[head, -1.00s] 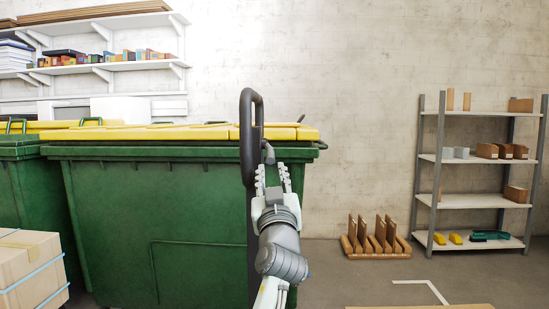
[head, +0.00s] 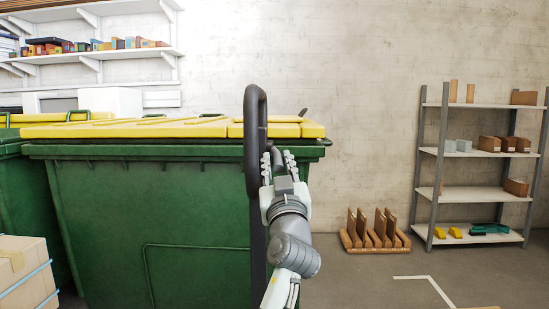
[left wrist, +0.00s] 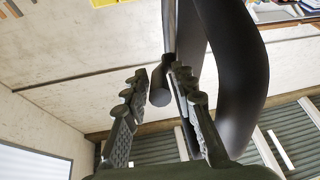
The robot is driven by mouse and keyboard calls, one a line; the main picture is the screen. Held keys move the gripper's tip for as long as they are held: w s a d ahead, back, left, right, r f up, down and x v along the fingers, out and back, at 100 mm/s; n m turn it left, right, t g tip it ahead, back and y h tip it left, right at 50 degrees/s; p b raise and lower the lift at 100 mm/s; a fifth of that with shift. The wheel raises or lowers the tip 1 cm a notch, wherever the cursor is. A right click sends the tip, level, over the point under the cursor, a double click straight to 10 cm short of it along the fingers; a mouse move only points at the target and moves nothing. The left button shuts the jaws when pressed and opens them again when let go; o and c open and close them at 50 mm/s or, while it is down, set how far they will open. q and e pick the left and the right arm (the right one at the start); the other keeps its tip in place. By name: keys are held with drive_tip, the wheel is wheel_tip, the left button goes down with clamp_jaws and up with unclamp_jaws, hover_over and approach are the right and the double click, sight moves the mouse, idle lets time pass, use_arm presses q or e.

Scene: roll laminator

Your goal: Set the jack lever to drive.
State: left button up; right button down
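The jack's dark loop handle (head: 255,110) stands upright in the middle of the head view, in front of a green bin. In the left wrist view the handle (left wrist: 238,80) curves down on the right. The jack lever (left wrist: 169,35) is a thin grey rod with a rounded end, hanging between or just beyond my fingertips. In the head view the lever is mostly hidden by my gripper. My left gripper (head: 279,160) points up beside the handle's right side. In the left wrist view its fingers (left wrist: 158,85) are apart, with no clear grip on the lever. My right gripper is out of view.
Green bins with yellow lids (head: 150,130) fill the left and middle behind the handle. A strapped carton (head: 25,270) is at lower left. A wooden rack (head: 375,240) and a shelf unit (head: 480,193) stand by the right wall. Floor (head: 370,285) at right is mostly open.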

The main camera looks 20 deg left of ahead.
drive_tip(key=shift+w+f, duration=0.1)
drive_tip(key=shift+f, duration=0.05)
use_arm(q)
clamp_jaws()
drive_tip(key=shift+w+r, duration=0.15)
